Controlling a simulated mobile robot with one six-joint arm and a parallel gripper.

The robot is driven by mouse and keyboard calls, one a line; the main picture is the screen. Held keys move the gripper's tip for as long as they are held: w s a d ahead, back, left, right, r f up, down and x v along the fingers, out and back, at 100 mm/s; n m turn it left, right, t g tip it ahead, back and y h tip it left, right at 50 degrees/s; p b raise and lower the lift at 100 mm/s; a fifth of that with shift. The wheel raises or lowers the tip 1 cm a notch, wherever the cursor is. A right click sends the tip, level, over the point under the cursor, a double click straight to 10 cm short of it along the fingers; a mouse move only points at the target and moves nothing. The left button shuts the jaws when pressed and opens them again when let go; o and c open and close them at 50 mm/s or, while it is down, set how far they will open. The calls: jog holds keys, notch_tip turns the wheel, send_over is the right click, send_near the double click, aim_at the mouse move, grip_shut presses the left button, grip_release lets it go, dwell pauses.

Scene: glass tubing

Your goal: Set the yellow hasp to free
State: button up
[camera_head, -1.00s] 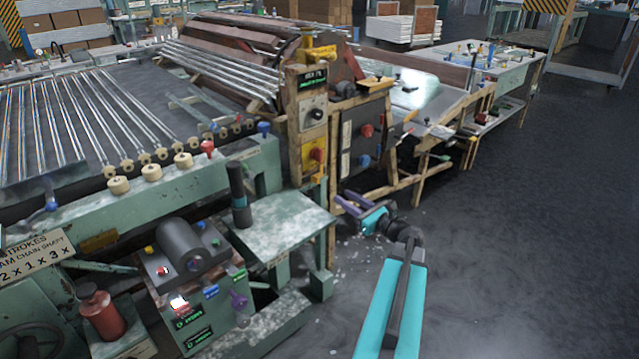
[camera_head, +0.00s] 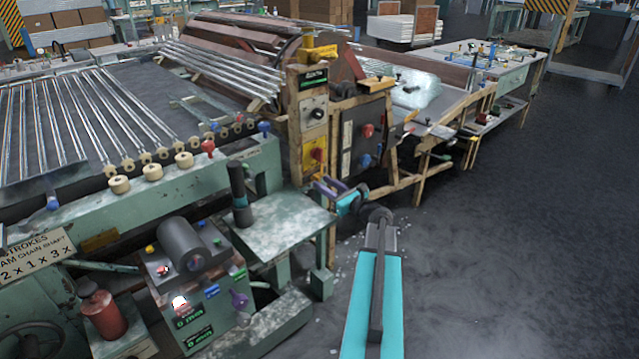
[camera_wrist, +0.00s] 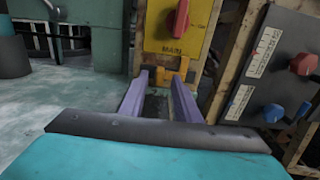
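The yellow hasp (camera_wrist: 178,66) is a small orange-yellow bracket just under the yellow panel marked MAIN in the wrist view. In the head view I cannot make it out clearly behind my fingers. My gripper (camera_wrist: 160,84) has two purple fingers, spread apart, with a gap between them. Their tips point at the hasp and lie close to its lower part. I cannot tell whether they touch it. In the head view my gripper (camera_head: 323,186) is at the foot of the post that carries the yellow panel.
The yellow MAIN panel (camera_wrist: 180,30) with its red knob (camera_wrist: 181,18) is just above the hasp. A dark box with a red knob (camera_wrist: 304,65) and a blue knob (camera_wrist: 273,113) stands to the right. A green side table (camera_head: 275,230) is at lower left. Open floor lies right.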

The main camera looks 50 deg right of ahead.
jog(key=shift+w+d, duration=0.1)
jog(key=shift+w, duration=1.2)
grip_shut()
